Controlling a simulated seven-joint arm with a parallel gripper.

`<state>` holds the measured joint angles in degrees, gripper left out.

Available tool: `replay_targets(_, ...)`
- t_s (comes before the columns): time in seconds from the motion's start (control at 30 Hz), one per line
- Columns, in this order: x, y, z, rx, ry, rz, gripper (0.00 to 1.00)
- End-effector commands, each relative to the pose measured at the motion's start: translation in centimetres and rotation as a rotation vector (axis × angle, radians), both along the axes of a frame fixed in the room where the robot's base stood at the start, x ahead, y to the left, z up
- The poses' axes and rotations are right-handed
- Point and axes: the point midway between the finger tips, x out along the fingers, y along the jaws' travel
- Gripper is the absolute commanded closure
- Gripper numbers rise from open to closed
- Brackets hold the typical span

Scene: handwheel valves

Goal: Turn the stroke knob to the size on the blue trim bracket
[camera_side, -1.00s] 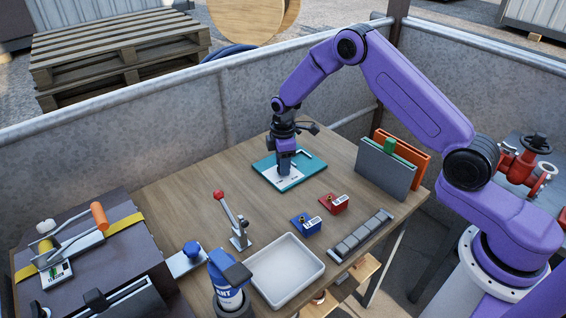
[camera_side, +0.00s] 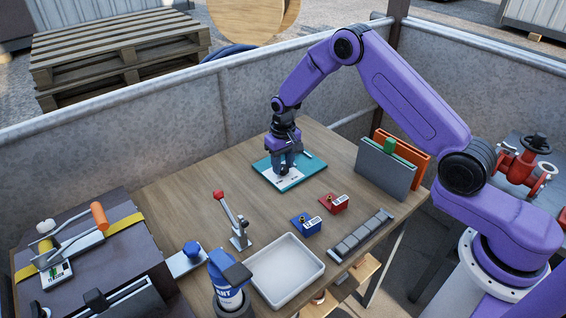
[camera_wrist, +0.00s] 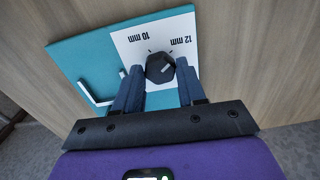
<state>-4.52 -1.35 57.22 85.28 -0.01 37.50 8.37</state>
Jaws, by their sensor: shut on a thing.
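The stroke knob (camera_wrist: 160,68) is a dark knob on a white plate (camera_wrist: 128,42) marked "10 mm" and "12 mm", which read upside down in the wrist view. The plate sits on a teal board (camera_side: 309,165). My gripper (camera_wrist: 159,84) points down over the plate, its two blue fingers closed on either side of the knob. I cannot tell for certain which mark the knob points at. The blue trim bracket (camera_side: 306,224) is a small blue block with a white label, too small to read, on the table towards the front.
A red labelled block (camera_side: 333,204) sits beside the blue one. A white tray (camera_side: 286,271), a red-tipped lever (camera_side: 233,222) and a grey segmented strip (camera_side: 361,236) are near the front. Upright panels (camera_side: 386,169) stand at the right. Bare wood lies left of the board.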

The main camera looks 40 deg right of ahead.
Motion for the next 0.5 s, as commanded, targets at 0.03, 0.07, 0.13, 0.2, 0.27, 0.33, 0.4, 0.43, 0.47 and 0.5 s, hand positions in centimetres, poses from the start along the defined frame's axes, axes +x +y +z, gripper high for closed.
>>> replay_targets(0.03, 0.01, 0.02, 0.01, 0.0, -0.001, -0.054, 0.82)
replay_targets(0.07, 0.02, 0.0, 0.01, 0.0, -0.001, -0.059, 0.54)
replay_targets(0.13, 0.02, 0.0, 0.01, 0.0, -0.001, -0.054, 0.37)
replay_targets(0.2, 0.01, 0.0, 0.01, 0.0, -0.001, -0.053, 0.37)
replay_targets(0.27, 0.01, 0.0, 0.01, 0.0, 0.0, -0.053, 0.37)
replay_targets(0.33, 0.01, 0.0, 0.0, 0.0, 0.0, -0.052, 0.37)
replay_targets(0.4, 0.01, 0.0, 0.06, 0.0, 0.0, -0.051, 0.37)
replay_targets(0.43, 0.02, 0.0, 0.15, 0.0, -0.001, -0.051, 0.37)
replay_targets(0.47, 0.03, 0.0, 0.29, 0.0, -0.001, -0.051, 0.37)
replay_targets(0.5, 0.04, 0.0, 0.56, 0.0, -0.001, -0.051, 0.37)
